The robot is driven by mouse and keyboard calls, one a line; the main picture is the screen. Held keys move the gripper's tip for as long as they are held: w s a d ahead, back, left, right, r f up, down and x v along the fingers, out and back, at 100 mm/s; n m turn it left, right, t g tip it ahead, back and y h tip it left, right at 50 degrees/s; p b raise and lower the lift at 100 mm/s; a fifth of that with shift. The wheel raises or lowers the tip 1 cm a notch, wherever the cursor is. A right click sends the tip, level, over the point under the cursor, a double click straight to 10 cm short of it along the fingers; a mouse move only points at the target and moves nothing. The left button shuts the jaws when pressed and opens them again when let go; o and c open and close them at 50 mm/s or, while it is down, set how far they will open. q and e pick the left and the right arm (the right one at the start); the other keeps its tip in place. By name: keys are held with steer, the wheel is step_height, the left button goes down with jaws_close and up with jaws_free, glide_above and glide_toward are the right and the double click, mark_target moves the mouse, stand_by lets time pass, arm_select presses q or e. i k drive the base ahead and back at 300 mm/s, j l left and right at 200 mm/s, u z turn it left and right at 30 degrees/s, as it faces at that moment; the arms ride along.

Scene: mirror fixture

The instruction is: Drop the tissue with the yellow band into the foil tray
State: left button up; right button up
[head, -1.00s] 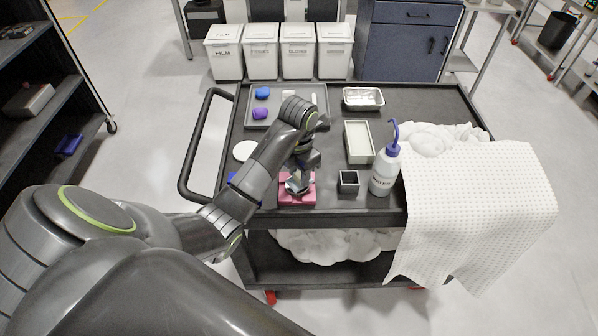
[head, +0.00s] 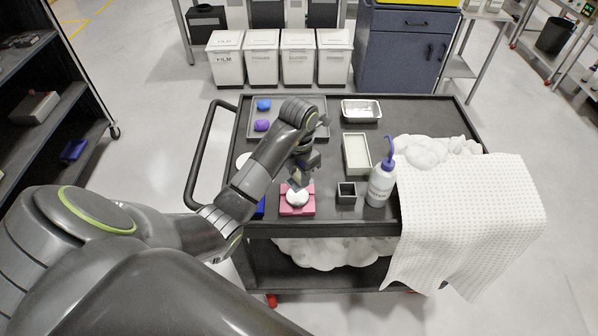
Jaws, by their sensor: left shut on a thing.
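The foil tray (head: 376,118), a silvery rectangular pan with pale contents, stands at the back middle of the cart top. My left gripper (head: 298,184) points down over the pink block (head: 285,209), a little above a white round disc (head: 297,197) on it. It is shut on a small pale grey thing that looks like a tissue; my fingers hide much of it. I cannot make out a yellow band. The gripper is in front of and left of the foil tray. My right gripper is out of view.
A grey tray (head: 257,137) with blue and purple items lies behind my left arm. A cream box (head: 356,154), a small black box (head: 346,194) and a wash bottle (head: 381,185) stand right of the gripper. A white cloth (head: 470,220) covers the cart's right side.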

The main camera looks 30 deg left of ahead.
mark_target(356, 115)
steer(key=i+l+z, duration=0.15)
steer(key=i, duration=0.4)
steer(key=i+l+z, duration=0.15)
steer(key=i, duration=0.45)
